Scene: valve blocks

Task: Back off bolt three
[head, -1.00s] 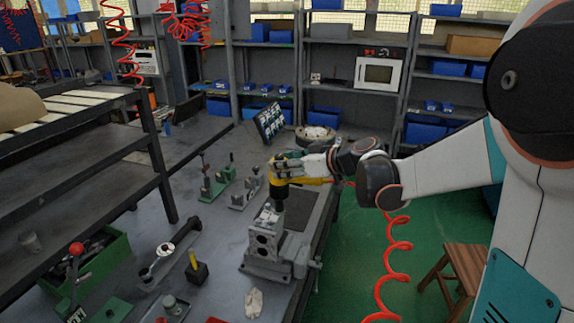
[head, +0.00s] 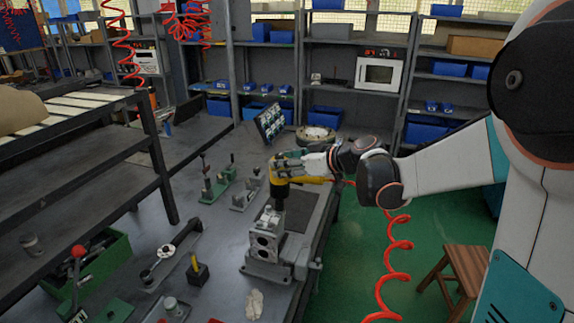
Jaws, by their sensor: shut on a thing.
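The grey metal valve block (head: 267,233) sits in a grey fixture (head: 270,268) on the workbench. Its front face shows round dark ports. My gripper (head: 287,168) is shut on a yellow power driver (head: 280,186) and holds it above the block. The driver's dark nose points down at the top of the block; I cannot tell whether it touches a bolt. The bolts are too small or hidden to tell apart, so I cannot make out bolt three.
A coiled red hose (head: 391,258) hangs beside the bench. A green bin (head: 93,268), a yellow-handled tool (head: 196,269) and green clamps (head: 216,183) stand to the left. A wooden stool (head: 464,274) stands on the green floor at right.

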